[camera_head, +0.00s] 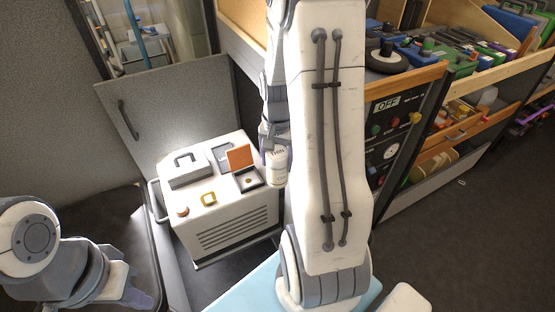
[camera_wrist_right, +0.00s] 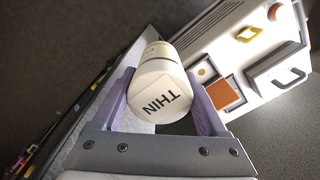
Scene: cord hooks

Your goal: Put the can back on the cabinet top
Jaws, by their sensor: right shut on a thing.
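The can (camera_wrist_right: 163,88) is a white cylinder with "THIN" on its end. In the head view the can (camera_head: 277,166) is beside the right edge of the white vented cabinet's top (camera_head: 215,200). My right gripper (camera_wrist_right: 160,84) is shut on the can, with a finger on each side. The cabinet top also shows at the upper right of the wrist view (camera_wrist_right: 220,48), apart from the can. My left gripper (camera_head: 138,297) is low at the left, away from the cabinet; its fingers are too unclear to read. My right arm hides part of the middle of the head view.
The cabinet top holds a grey handled case (camera_head: 190,172), an open box with an orange lid (camera_head: 239,157), a yellow square piece (camera_head: 208,199) and a small reddish round piece (camera_head: 183,211). A grey door panel (camera_head: 170,105) stands behind. Shelves (camera_head: 440,150) are at right.

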